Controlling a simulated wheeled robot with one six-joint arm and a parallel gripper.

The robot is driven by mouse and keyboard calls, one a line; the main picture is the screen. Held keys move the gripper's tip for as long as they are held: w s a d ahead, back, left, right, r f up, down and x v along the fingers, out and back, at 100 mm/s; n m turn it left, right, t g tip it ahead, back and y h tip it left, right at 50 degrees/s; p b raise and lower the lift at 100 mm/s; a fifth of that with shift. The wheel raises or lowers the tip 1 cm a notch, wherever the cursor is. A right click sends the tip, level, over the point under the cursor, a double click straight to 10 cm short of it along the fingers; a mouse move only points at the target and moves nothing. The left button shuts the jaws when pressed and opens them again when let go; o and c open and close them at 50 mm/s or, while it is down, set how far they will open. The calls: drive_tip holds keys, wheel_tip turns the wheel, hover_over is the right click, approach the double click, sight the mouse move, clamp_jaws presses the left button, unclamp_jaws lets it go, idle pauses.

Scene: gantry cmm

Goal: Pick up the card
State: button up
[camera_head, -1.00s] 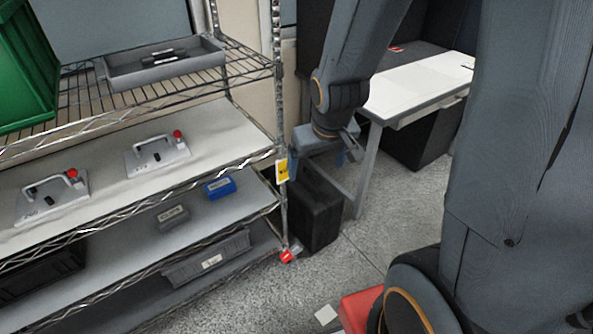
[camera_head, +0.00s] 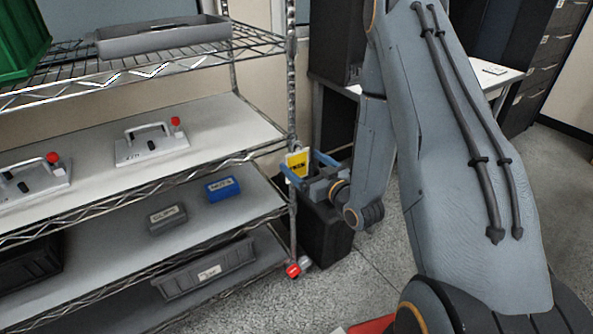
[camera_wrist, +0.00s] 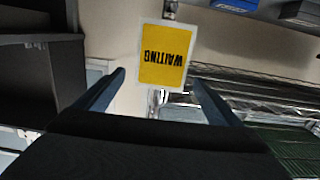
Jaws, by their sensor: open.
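The card (camera_head: 297,163) is yellow with a white border and hangs at the shelf's right front post. In the wrist view my gripper (camera_wrist: 160,90) has one finger on either side of the card's line, the card showing beyond and between the tips. I cannot tell whether either finger touches it.
The wire shelf's post (camera_head: 291,100) stands right by the card. The shelf holds a grey tray (camera_head: 163,38), a blue box (camera_head: 222,189), a grey box (camera_head: 167,218) and handled plates (camera_head: 150,145). A black bin (camera_head: 325,235) stands on the floor below my gripper. A white desk (camera_head: 490,72) is behind.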

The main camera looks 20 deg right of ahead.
sight(290, 152)
drive_tip(key=shift+p+x, duration=0.45)
drive_tip(key=shift+x, duration=3.45)
drive_tip(key=shift+r, duration=0.1)
drive_tip(key=shift+c, duration=0.4)
drive_tip(key=c, duration=1.1)
